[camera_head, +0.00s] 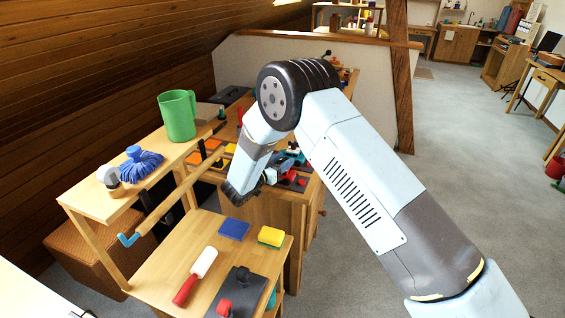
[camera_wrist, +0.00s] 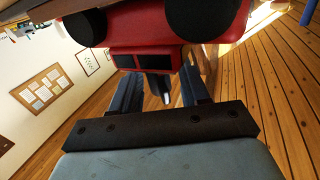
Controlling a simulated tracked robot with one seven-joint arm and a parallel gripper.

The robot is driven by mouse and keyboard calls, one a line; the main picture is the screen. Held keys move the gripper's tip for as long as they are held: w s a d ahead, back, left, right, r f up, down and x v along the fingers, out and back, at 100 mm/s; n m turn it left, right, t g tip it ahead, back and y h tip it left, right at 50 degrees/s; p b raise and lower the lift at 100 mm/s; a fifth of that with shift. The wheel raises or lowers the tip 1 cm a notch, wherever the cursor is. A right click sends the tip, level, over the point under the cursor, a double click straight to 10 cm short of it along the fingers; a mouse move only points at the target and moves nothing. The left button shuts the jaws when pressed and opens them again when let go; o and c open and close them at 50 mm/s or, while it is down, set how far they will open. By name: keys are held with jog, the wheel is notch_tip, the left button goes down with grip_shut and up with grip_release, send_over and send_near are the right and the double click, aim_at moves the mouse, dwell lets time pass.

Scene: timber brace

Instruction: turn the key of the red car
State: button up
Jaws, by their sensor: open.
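The red car (camera_wrist: 150,25) fills the top of the wrist view, with two dark wheels and a red block with dark panels at its near end. A small dark piece with a silvery tip, seemingly the key (camera_wrist: 158,87), sticks out from that end. My gripper (camera_wrist: 159,76) is open, one dark finger on each side of the key. I cannot tell whether either finger touches it.
On the lower top lie a blue pad (camera_head: 234,229), a yellow sponge (camera_head: 271,237) and a red-handled roller (camera_head: 195,276).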

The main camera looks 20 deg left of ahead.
jog(key=shift+c, duration=0.3)
grip_shut()
jog(key=shift+n+t+y, duration=0.4)
jog(key=shift+n+y, duration=0.2)
jog(key=shift+y, duration=0.2)
jog(key=shift+o, duration=0.3)
grip_release()
jog(key=v, duration=1.3)
jog(key=shift+s, duration=0.35)
